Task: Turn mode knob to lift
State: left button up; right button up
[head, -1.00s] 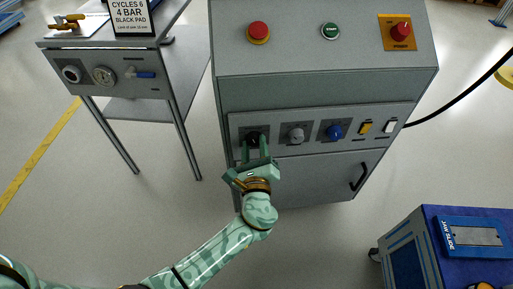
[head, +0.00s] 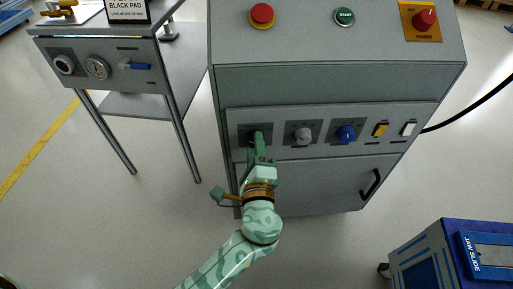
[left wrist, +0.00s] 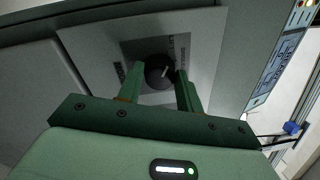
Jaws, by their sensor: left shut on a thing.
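The mode knob, a black round knob, sits on a dark square plate (head: 241,134) at the left end of the cabinet's control strip. My right gripper is in neither view.
Right of it on the strip are a grey knob (head: 303,136), a blue knob (head: 346,134), a yellow switch (head: 380,130) and a white switch (head: 407,129). A black door handle (head: 370,183) sticks out below. A metal table (head: 108,66) stands left, a blue box (head: 440,255) lower right.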

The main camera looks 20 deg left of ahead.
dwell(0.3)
pick_arm(q)
jog(key=o, duration=1)
